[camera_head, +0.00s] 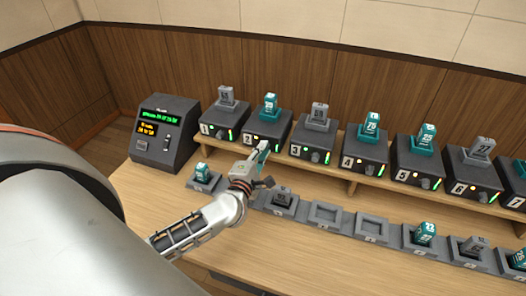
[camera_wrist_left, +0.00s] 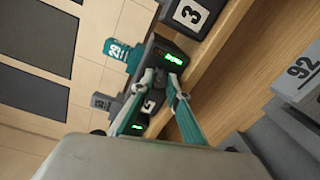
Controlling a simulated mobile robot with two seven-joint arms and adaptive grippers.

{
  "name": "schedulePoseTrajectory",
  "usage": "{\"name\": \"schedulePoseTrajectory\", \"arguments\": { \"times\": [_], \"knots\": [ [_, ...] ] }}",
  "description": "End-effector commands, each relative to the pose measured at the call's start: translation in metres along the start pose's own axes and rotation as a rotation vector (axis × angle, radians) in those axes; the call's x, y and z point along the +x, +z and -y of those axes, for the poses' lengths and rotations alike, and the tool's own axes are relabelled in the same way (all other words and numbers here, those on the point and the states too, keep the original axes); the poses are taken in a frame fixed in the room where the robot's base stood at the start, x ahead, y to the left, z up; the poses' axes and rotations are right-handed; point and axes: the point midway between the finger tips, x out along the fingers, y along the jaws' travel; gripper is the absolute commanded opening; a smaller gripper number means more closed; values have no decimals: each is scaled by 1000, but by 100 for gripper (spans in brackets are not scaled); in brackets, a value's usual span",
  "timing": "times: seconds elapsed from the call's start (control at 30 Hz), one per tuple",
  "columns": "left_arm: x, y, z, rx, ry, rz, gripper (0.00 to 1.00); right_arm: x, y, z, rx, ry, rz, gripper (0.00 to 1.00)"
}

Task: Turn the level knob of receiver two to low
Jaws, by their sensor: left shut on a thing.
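Receiver two (camera_head: 268,124) is a dark box on the wooden riser, with a teal pack standing in its top. It also shows sideways in the wrist view (camera_wrist_left: 172,46), with a lit green level display. My left gripper (camera_head: 263,147) is at the front face of receiver two. In the wrist view its teal fingers (camera_wrist_left: 161,80) close in between the number label and the green display, shut on the level knob. The knob is mostly hidden by the fingertips, so its pointer cannot be read. My right gripper is not in view.
Receiver one (camera_head: 220,122) stands close left and receiver three (camera_head: 312,143) close right, with more receivers along the riser. A black console (camera_head: 165,135) is at the left. Charging trays line the table front, some empty (camera_head: 326,214), some holding packs. The front tabletop (camera_head: 290,255) is clear.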

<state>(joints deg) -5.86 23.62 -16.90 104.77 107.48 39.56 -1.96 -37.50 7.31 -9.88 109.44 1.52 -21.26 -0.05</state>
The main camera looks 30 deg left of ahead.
Motion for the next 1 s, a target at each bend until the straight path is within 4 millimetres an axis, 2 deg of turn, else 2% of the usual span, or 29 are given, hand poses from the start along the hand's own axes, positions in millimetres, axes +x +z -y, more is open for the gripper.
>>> {"name": "schedulePoseTrajectory", "arguments": {
  "times": [0.53, 1.0],
  "knots": [
    [0, -1, -1, -519, 2, 28, 0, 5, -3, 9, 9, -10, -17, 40],
    [0, -3, 0, -966, 2, 51, 0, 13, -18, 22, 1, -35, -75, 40]
  ]
}}
